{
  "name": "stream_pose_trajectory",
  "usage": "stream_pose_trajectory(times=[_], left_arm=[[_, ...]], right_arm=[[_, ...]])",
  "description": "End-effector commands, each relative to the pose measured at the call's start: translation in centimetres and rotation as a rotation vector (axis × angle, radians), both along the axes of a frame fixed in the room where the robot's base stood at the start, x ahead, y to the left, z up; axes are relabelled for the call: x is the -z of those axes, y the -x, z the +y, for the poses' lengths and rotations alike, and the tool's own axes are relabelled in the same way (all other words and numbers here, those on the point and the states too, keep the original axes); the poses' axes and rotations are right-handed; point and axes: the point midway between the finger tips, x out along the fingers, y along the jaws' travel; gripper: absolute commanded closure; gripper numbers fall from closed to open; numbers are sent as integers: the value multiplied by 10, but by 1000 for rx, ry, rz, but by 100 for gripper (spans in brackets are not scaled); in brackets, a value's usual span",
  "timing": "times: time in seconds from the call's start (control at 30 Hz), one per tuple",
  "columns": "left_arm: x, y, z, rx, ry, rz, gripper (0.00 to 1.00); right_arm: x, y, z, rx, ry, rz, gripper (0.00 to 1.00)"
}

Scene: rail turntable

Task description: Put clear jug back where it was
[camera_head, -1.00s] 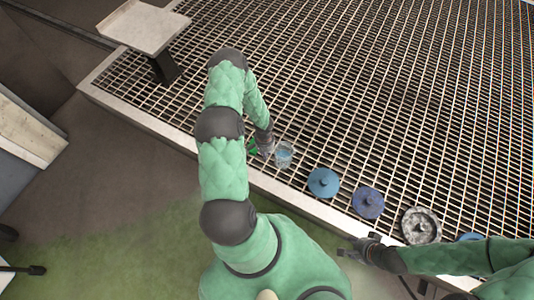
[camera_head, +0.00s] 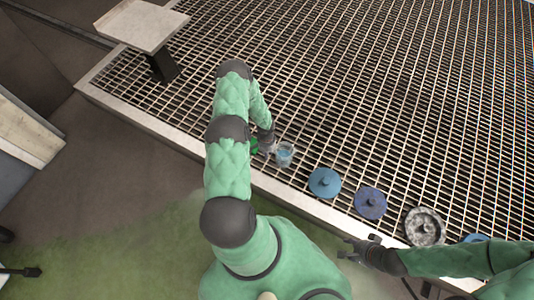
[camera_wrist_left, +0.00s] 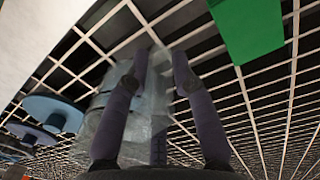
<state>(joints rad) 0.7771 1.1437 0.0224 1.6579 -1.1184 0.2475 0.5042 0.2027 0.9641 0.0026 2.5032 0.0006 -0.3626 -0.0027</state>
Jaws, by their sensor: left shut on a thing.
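The clear jug (camera_head: 285,155) is a see-through vessel with a bluish look, at the near edge of the grating in the head view. My left gripper (camera_head: 272,149) is at its left side, shut on it. In the left wrist view the jug (camera_wrist_left: 150,118) shows as a blurred, glassy shape between and behind the fingers of my left gripper (camera_wrist_left: 160,62). I cannot tell whether its base touches the grating. My right gripper (camera_head: 346,248) is empty, with its fingers apart, near the platform's front edge.
A blue disc (camera_head: 325,183), a darker blue disc (camera_head: 370,203) and a grey stone-like disc (camera_head: 424,227) lie in a row right of the jug. A green object (camera_head: 253,145) is just left of my left gripper. The grating (camera_head: 400,90) beyond is clear.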

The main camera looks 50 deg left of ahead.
Motion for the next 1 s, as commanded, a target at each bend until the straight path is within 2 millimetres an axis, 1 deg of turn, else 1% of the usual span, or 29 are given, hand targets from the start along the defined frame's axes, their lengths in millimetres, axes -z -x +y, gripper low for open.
stream_pose_trajectory(times=[0.23,0.27,0.3,0.33,0.63,0.77,0.87,1.0], left_arm=[[3,0,0,0,0,0,100],[3,0,-1,0,1,1,66],[2,0,0,0,1,1,54],[2,0,0,0,1,1,51],[2,0,0,0,0,1,51],[-2,0,0,0,0,1,51],[-16,-1,1,0,-1,-1,51],[-45,-1,3,0,-1,-1,51]], right_arm=[[4,0,0,0,0,-1,60],[3,0,0,0,0,0,60],[3,0,0,0,0,0,60],[2,0,0,0,0,0,60],[2,0,0,0,0,-1,60],[-2,0,0,0,0,0,60],[-8,0,0,0,0,0,60],[-21,0,0,0,0,0,60]])
